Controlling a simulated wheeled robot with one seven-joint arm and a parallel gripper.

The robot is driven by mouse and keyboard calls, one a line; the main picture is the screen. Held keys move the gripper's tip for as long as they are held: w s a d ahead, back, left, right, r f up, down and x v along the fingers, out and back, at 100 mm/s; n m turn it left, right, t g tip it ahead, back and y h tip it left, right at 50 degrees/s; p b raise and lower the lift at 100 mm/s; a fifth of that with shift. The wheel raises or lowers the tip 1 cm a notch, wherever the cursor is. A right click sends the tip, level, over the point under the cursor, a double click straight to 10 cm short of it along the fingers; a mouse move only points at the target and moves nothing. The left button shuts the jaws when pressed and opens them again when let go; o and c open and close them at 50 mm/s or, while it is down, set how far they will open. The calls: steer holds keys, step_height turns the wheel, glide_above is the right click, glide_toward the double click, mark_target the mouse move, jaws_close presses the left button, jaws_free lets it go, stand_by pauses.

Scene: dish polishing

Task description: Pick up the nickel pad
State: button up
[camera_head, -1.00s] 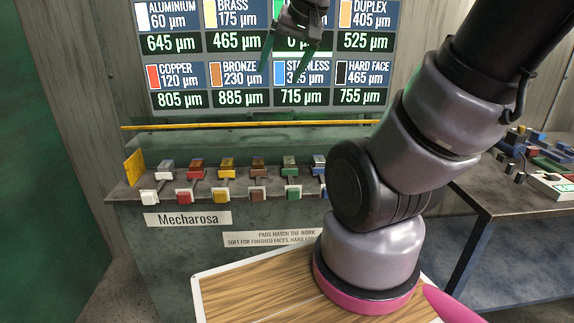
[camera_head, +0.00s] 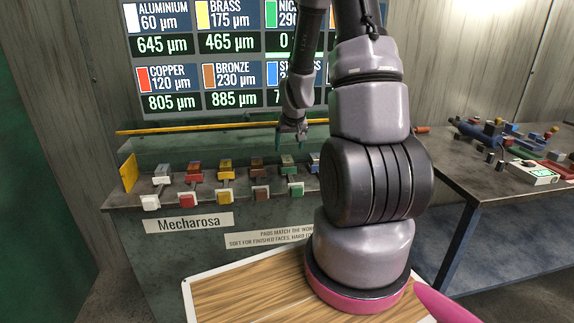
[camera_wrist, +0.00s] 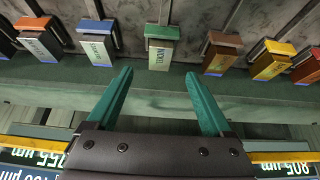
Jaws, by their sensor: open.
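The nickel pad (camera_wrist: 160,50) is a small block with a green top and a pale labelled face. It sits in the rack's row of pads, and in the head view it is the green-topped pad (camera_head: 288,166). My gripper (camera_wrist: 158,76) has green fingers spread apart, with nothing between them. In the wrist view the pad lies just beyond the fingertips, roughly centred between them. In the head view my gripper (camera_head: 291,139) hangs above the green-topped pad, apart from it.
A blue-topped pad (camera_wrist: 97,42) and a brown-topped pad (camera_wrist: 222,52) flank the nickel pad closely. A yellow rail (camera_head: 200,127) runs behind the rack (camera_head: 125,195). A wooden board (camera_head: 235,295) lies in front. A side table (camera_head: 480,185) with clutter stands at right.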

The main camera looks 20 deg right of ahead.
mark_target(287, 159)
steer(key=x, duration=0.9)
steer(key=shift+r, duration=0.1)
jaws_close()
stand_by(1.3)
